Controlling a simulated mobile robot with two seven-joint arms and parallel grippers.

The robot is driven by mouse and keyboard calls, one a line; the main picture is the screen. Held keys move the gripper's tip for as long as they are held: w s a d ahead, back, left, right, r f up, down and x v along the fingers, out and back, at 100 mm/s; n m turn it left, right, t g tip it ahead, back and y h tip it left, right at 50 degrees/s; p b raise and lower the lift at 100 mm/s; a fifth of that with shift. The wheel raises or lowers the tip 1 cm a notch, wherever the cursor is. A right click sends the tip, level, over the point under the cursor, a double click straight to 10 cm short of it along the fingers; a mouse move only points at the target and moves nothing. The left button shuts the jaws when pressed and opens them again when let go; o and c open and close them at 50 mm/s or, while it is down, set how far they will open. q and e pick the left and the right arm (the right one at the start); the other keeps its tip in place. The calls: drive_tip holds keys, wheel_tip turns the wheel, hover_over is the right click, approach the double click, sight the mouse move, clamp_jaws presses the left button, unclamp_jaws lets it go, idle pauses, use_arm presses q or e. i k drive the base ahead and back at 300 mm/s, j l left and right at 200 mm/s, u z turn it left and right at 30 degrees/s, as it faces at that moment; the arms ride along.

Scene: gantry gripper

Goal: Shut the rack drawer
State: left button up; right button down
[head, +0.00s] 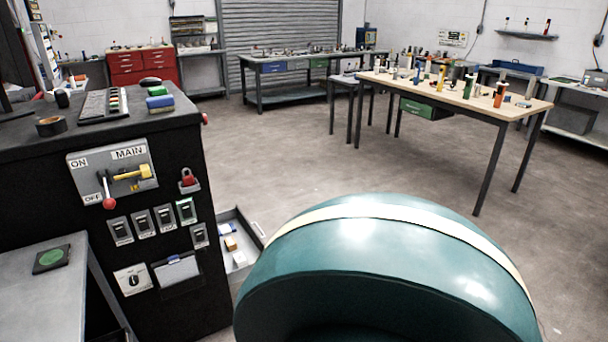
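An open grey drawer (246,229) sticks out low beside the right side of the black cabinet (60,225). It holds a few small items, including a white block and an orange-brown one. The cabinet hides its left part, and a large teal rounded shape with a cream band hides its near right part. I cannot tell for sure that this is the rack drawer. Neither of my grippers is in the head view.
The teal shape (390,270) fills the lower middle; I cannot tell whether it is mine. The cabinet carries switches and a red-knobbed lever (110,201). A grey table (30,290) stands at the lower left. A wooden workbench (460,92) stands back right. Floor between is clear.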

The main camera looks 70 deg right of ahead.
sight(249, 242)
drive_tip(key=k+l+z, duration=0.2)
drive_tip(key=l+z, duration=0.2)
drive_tip(key=l, duration=0.2)
drive_tip(key=k+l+z, duration=0.15)
drive_tip(key=l, duration=0.2)
drive_tip(key=k+l+z, duration=0.1)
drive_tip(key=l+z, duration=0.15)
drive_tip(key=l, duration=0.8)
drive_tip(key=k+l, duration=0.1)
drive_tip(key=l, duration=0.8)
drive_tip(key=k+l, duration=0.1)
drive_tip(key=l, duration=0.8)
drive_tip(key=i+l+u, duration=0.1)
drive_tip(key=u, duration=0.35)
drive_tip(key=i+l+u, duration=0.1)
drive_tip(key=u, duration=0.35)
drive_tip(key=i+l+u, duration=0.2)
drive_tip(key=l, duration=0.15)
drive_tip(key=l+u, duration=0.2)
drive_tip(key=i+l+u, duration=0.2)
drive_tip(key=l, duration=0.25)
drive_tip(key=i+l, duration=0.1)
drive_tip(key=l, duration=0.6)
drive_tip(key=i+l+u, duration=0.15)
drive_tip(key=l, duration=1.25)
drive_tip(key=i+u, duration=0.05)
